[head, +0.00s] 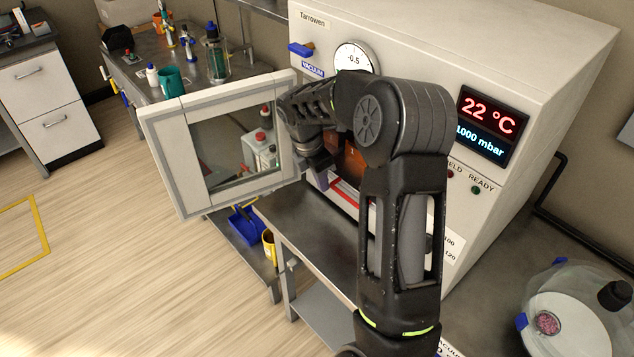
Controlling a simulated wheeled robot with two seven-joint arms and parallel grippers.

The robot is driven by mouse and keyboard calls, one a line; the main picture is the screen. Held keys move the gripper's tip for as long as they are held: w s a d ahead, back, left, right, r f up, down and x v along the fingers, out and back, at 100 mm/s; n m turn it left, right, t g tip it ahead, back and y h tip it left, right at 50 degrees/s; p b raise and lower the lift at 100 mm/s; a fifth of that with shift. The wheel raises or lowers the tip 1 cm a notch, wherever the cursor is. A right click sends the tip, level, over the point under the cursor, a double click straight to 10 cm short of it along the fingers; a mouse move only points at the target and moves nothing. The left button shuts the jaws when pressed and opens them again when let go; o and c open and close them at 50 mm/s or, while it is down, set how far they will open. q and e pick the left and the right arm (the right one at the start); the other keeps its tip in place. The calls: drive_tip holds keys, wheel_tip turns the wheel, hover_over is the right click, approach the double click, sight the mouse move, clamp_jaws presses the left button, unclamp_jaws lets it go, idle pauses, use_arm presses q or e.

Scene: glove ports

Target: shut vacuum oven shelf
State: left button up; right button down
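The vacuum oven (530,60) is a large pale box labelled Tarrowen on a metal bench. Its windowed door (168,150) stands wide open to the left. Through the opening, a red and white edge (345,193), perhaps the shelf front, shows low down, with an orange-brown object (355,160) above it. My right arm covers much of the opening, so how far out the shelf sits cannot be told. My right gripper (318,172) points down at the opening's left side, close to the door's inner edge. Its fingers are mostly hidden. My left gripper is out of view.
The display (487,124) reads 22 °C and 1000 mbar; the dial (354,58) reads -0.5. A glass vessel (575,310) stands at the lower right. Bottles and a teal mug (172,82) stand on the back-left bench. A blue dustpan (246,226) is below the door. The left floor is clear.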

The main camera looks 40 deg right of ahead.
idle(0.5)
use_arm(q)
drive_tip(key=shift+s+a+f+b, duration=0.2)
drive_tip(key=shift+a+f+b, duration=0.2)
drive_tip(key=shift+b, duration=0.1)
use_arm(e)
drive_tip(key=w+a+r, duration=0.1)
drive_tip(key=a+r, duration=0.5)
drive_tip(key=r, duration=0.4)
drive_tip(key=shift+w, duration=0.15)
drive_tip(key=shift+a+f, duration=0.1)
